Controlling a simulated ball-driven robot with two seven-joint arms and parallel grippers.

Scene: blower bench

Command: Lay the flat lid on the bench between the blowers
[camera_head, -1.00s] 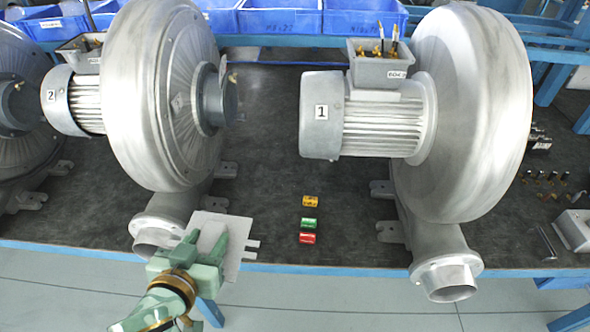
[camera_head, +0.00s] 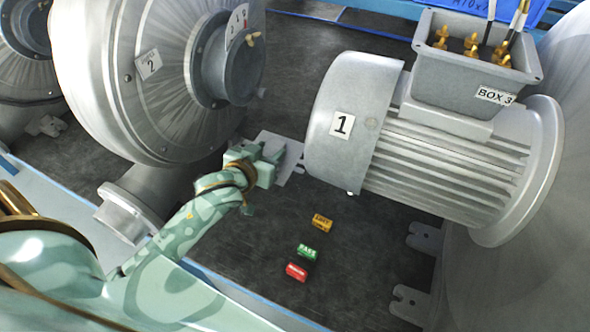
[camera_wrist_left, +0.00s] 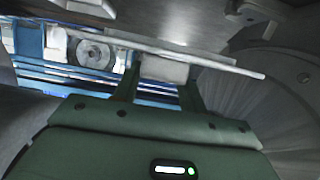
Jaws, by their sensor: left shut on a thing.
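The flat lid (camera_head: 293,150) is a thin pale grey plate in the gap between blower 2 (camera_head: 160,75) and the motor of blower 1 (camera_head: 430,130). My left gripper (camera_head: 268,154) is shut on it and hides part of it. In the left wrist view the lid (camera_wrist_left: 205,57) shows nearly edge-on, with the gripper's two fingers (camera_wrist_left: 155,90) at it. The dark bench top (camera_head: 370,250) lies around it in the head view. I cannot tell how high the lid is above the bench. My right gripper is not in view.
An open terminal box (camera_head: 465,85) with brass posts sits on blower 1's motor. Bare bench surrounds the blocks.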

